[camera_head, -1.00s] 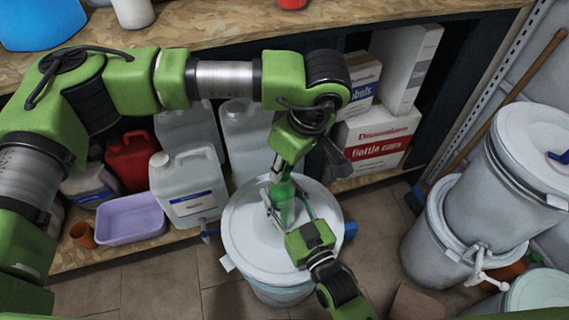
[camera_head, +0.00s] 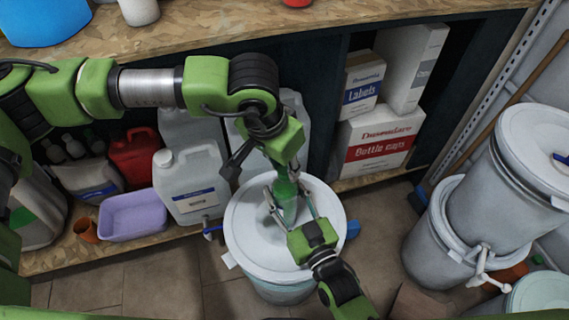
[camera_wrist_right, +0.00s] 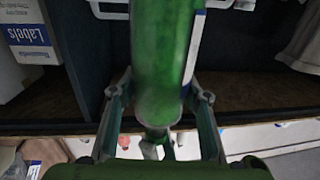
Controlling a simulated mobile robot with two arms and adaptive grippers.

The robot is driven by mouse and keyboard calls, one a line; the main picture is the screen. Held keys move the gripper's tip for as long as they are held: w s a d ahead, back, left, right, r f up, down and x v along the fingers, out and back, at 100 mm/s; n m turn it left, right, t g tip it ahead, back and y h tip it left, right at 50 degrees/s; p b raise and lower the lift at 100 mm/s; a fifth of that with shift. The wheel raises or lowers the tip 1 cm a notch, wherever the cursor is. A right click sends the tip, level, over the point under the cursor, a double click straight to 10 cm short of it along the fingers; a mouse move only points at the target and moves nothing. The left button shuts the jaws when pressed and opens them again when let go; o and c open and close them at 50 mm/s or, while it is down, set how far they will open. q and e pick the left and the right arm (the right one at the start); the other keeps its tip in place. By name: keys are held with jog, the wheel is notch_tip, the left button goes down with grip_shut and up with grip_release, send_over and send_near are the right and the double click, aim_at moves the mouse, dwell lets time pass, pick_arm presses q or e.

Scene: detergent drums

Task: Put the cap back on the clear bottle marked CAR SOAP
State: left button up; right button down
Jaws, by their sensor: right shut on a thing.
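A see-through bottle with green contents (camera_head: 287,203) is upright over a white drum lid in the head view. My right gripper (camera_head: 290,212) is shut on its sides, coming from the lower right. In the right wrist view the bottle (camera_wrist_right: 165,60) fills the middle between the two fingers, with a white and blue label edge on its right; no wording is legible. My left gripper (camera_head: 283,163) is directly above the bottle's top, pointing down. Its wrist hides its fingertips, the bottle's mouth and any cap, so I cannot tell whether it holds one.
The white drum (camera_head: 240,235) stands under the bottle. Stacked white drums (camera_head: 525,160) are at the right. The lower shelf holds a white jug (camera_head: 190,185), a lilac tub (camera_head: 133,215) and boxes (camera_head: 380,135). A wooden worktop (camera_head: 220,35) runs along the back.

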pick_arm(q)
jog(key=shift+o, duration=1)
jog(key=shift+r, duration=0.1)
jog(key=shift+r, duration=2.15)
jog(key=shift+c, duration=0.5)
